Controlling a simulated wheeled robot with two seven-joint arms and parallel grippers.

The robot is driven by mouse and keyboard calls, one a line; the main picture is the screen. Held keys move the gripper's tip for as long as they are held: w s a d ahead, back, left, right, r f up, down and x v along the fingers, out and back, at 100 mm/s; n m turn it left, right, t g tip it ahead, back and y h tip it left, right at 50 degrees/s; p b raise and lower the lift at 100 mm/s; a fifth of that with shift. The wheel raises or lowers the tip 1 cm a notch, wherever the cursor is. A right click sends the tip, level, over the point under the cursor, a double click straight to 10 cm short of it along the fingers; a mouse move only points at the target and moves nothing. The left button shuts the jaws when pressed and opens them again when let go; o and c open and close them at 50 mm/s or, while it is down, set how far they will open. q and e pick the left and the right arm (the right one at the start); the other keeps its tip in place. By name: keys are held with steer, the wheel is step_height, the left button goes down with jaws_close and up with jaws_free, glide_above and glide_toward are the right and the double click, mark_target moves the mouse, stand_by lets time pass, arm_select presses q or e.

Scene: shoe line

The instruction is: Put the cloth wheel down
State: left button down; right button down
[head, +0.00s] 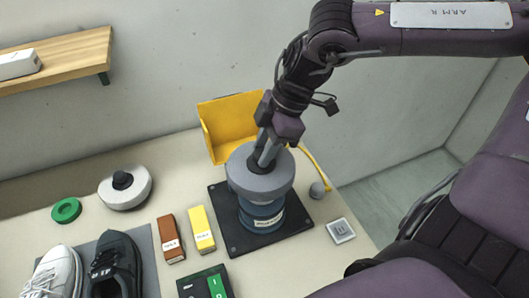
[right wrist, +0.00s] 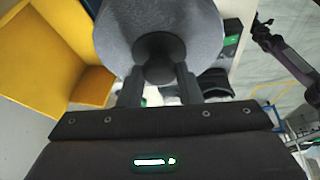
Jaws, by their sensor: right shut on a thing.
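The cloth wheel (head: 259,180) is a thick grey disc with a dark hub on top. My right gripper (head: 264,160) is shut on that hub from above. The wheel sits directly over a blue round machine (head: 262,217) on a black base plate; I cannot tell whether it touches it or hovers just above. In the right wrist view the grey wheel (right wrist: 200,30) fills the top, with its dark hub between the fingers (right wrist: 159,80). My left gripper is not in view.
A yellow bin (head: 228,122) stands behind the machine. A white wheel with a dark knob (head: 124,192) and a green ring (head: 66,210) lie left. Brown (head: 170,238) and yellow (head: 202,230) blocks, two shoes (head: 112,262) and a green-black box (head: 206,285) are in front. A small square pad (head: 340,230) lies right.

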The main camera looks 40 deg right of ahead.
step_height(320, 180, down, 3)
steer(key=shift+w+r, duration=0.1)
steer(key=shift+r, duration=0.05)
steer(key=shift+f+b, duration=0.55)
steer(key=shift+f, duration=0.05)
steer(key=c, duration=1)
jaws_free()
steer(key=shift+c, duration=0.2)
